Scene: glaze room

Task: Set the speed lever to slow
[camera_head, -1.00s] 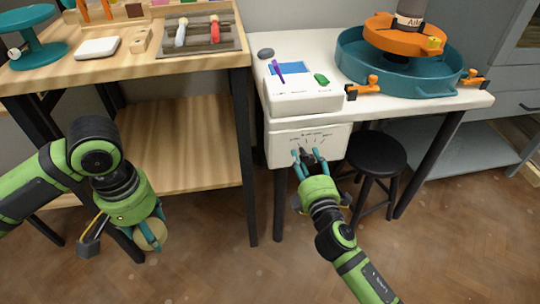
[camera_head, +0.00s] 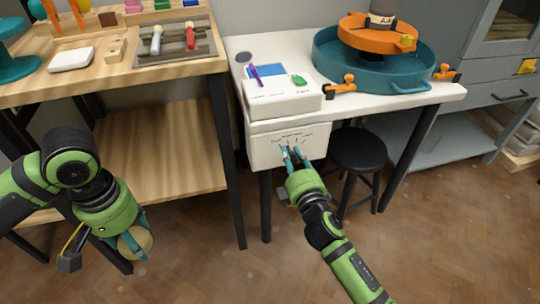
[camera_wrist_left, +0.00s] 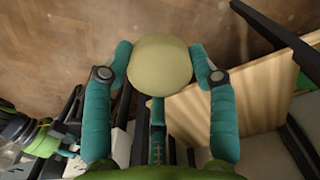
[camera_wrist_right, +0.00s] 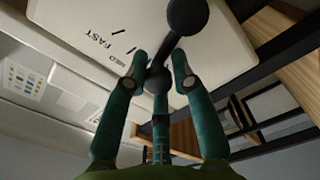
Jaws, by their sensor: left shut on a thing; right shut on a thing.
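The speed lever (camera_wrist_right: 187,17) is black, with a round hub on a white panel (camera_head: 265,153) and a knob at its free end. My right gripper (camera_head: 293,153) is at the panel's front. In the right wrist view, its fingers are shut around the knob (camera_wrist_right: 158,80). The words FAST and MED with tick marks are printed beside the lever there; the slow label is not readable. The lever is mostly hidden by the fingers in the head view. My left gripper (camera_wrist_left: 157,68) is shut on a round cream-coloured thing (camera_wrist_left: 160,64), low at the left.
The panel hangs under a white table (camera_head: 395,102) bearing a teal basin (camera_head: 330,72) with an orange wheel. A black stool (camera_head: 357,150) stands close to the right of my right gripper. A wooden bench (camera_head: 185,72) is at the left. Open floor lies in front.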

